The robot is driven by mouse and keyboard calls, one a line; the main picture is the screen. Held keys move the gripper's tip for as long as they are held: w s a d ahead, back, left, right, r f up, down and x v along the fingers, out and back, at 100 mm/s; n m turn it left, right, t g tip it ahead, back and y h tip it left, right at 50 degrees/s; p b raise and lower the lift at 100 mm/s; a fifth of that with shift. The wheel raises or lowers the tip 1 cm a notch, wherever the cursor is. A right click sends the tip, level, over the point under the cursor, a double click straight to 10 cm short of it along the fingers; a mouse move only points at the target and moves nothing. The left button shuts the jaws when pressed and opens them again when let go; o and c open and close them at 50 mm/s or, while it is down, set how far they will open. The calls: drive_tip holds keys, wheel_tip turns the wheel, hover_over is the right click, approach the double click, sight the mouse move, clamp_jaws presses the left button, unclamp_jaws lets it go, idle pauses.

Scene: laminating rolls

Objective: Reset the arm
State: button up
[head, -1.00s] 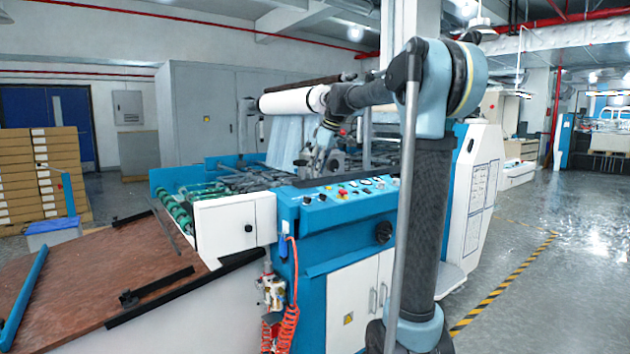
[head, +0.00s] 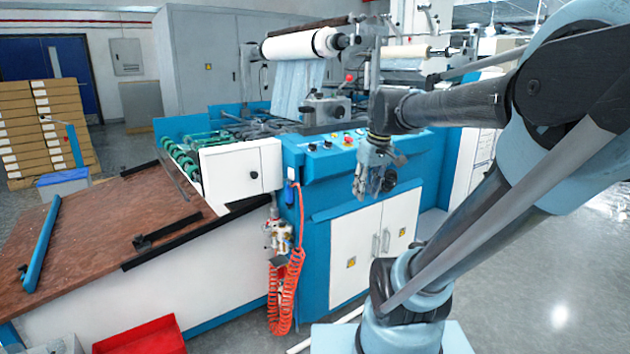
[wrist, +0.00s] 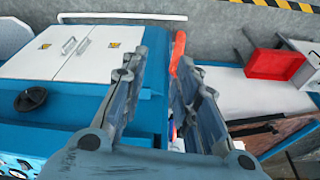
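My gripper (head: 361,192) hangs in front of the blue and white laminating machine (head: 345,238), pointing down, at the height of its control panel. In the wrist view my gripper (wrist: 160,66) shows two grey fingers with a gap between them and nothing held. The machine's white cabinet doors (wrist: 84,52) show to the left of the fingers there. The orange coiled hose (wrist: 178,52) shows behind the gap.
A brown board table (head: 100,232) is at the left, with a red bin (head: 140,338) on the floor near it. A white film roll (head: 298,45) sits on top of the machine. Stacked cartons (head: 40,130) stand at the back left. Grey floor is open at the right.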

drive_tip(key=s+d+f+m, duration=0.2)
drive_tip(key=s+f, duration=0.4)
drive_tip(key=f, duration=0.1)
drive_tip(key=s+d+f+m+h, duration=0.1)
drive_tip(key=s+d+f+m, duration=0.1)
drive_tip(key=s+f, duration=0.5)
drive_tip(key=shift+s+f+m, duration=0.15)
drive_tip(key=shift+f+m, duration=0.25)
drive_tip(key=shift+f, duration=0.1)
drive_tip(key=shift+d, duration=0.1)
drive_tip(key=shift+w+f, duration=0.2)
drive_tip(key=shift+w, duration=0.3)
